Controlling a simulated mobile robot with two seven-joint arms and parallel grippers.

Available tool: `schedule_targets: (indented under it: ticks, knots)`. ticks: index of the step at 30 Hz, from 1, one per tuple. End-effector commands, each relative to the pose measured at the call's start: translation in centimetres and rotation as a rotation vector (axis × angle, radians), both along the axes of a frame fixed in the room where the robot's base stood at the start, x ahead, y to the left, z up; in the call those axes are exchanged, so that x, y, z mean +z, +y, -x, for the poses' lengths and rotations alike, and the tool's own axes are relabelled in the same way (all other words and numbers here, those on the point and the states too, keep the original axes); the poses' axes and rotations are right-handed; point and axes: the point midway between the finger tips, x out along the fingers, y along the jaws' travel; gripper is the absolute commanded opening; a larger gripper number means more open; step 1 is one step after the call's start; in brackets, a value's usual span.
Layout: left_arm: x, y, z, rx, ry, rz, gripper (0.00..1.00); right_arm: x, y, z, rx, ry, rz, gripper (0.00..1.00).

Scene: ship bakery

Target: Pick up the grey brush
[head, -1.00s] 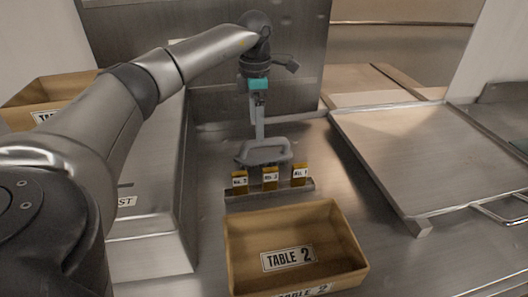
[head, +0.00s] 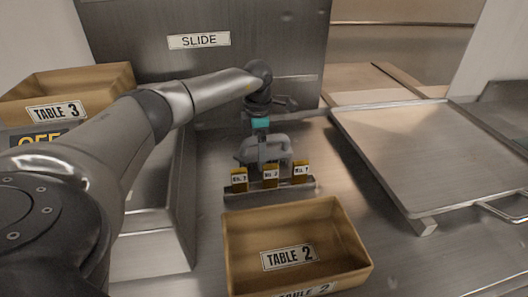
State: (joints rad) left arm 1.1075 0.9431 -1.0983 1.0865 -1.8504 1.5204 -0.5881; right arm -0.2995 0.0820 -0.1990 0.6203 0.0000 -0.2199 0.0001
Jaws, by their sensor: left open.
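The grey brush (head: 279,152) lies on the steel counter, just behind a small metal rack. It looks like a grey handle loop, and its lower part is partly hidden by the rack. My left gripper (head: 262,155) reaches down over it from behind, below its teal band, with the jaws open. The fingers overlap the brush in the head view; I cannot tell whether they touch it or straddle it. My right gripper is not in view.
The small rack (head: 245,198) holds three yellow-brown labelled blocks (head: 270,178) close in front of the brush. A bin labelled TABLE 2 (head: 348,235) stands nearer. A metal tray (head: 430,150) is at right, a TABLE 3 bin (head: 100,80) at left, and a SLIDE panel (head: 225,75) behind.

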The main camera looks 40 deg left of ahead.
Motion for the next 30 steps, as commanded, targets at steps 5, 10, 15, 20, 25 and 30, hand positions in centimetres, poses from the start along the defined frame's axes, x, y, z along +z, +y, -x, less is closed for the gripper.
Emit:
schedule_targets:
  ticks: [5,10,15,20,25,30]
  knots:
    - [0.04,-0.03,0.0,-0.001,0.0,0.0,0.93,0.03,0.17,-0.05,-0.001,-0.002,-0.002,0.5]
    - [0.05,-0.03,0.0,-0.001,0.0,0.0,0.74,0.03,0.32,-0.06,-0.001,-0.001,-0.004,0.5]
    - [0.06,-0.03,0.0,-0.001,0.0,0.0,0.55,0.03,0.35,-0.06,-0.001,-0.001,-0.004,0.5]
    - [0.07,-0.03,0.0,0.0,0.0,0.0,0.37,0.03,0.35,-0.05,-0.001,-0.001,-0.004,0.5]
    - [0.07,-0.03,0.0,0.0,-0.001,0.001,0.18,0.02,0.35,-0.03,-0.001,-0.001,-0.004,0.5]
    - [0.11,-0.02,-0.02,0.0,-0.001,0.001,0.13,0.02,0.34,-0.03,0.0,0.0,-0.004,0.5]
